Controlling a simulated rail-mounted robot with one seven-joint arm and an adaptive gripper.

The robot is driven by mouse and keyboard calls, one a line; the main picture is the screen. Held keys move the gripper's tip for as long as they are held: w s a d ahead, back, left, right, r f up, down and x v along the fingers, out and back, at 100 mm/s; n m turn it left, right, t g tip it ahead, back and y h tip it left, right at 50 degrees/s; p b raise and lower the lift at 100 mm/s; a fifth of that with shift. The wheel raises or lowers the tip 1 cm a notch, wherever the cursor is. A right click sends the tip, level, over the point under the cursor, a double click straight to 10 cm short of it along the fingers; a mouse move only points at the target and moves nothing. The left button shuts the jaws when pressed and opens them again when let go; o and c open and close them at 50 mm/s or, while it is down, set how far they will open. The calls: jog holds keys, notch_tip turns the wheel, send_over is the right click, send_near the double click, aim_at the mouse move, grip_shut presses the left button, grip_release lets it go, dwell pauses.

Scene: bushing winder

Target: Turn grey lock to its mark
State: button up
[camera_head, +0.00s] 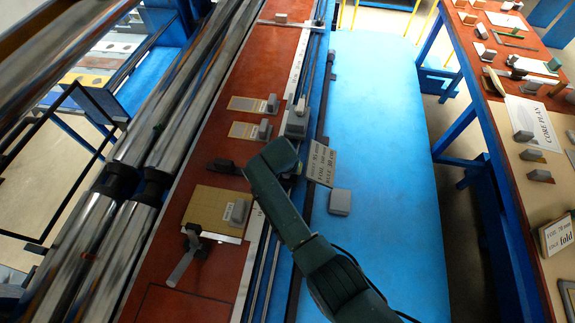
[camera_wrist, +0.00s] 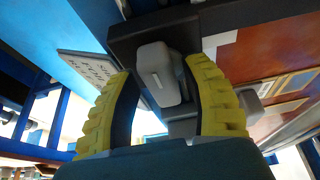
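The grey lock (camera_wrist: 157,72) is a rounded grey block with a short white line on its face, set against a dark bar (camera_wrist: 200,24) in the wrist view. My gripper (camera_wrist: 163,66) has its two yellow ribbed fingers spread on either side of the lock. A gap shows at the left finger; the right fingertip is very near the lock, and contact there is unclear. In the head view my dark green arm reaches to the rail, and its end hides the lock and fingers. The lock's target mark cannot be made out.
A printed sign (camera_head: 320,163) stands right beside my arm's end and shows in the wrist view (camera_wrist: 88,68). A grey block (camera_head: 340,202) sits on the blue surface (camera_head: 385,130). Steel rollers (camera_head: 185,110) lie left of the red bench. A side table (camera_head: 515,130) with small parts stands right.

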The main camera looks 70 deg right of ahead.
jog(key=shift+o, duration=0.2)
jog(key=shift+w+d+r, duration=0.1)
jog(key=shift+r, duration=0.2)
jog(key=v, duration=1.1)
jog(key=shift+r, duration=0.35)
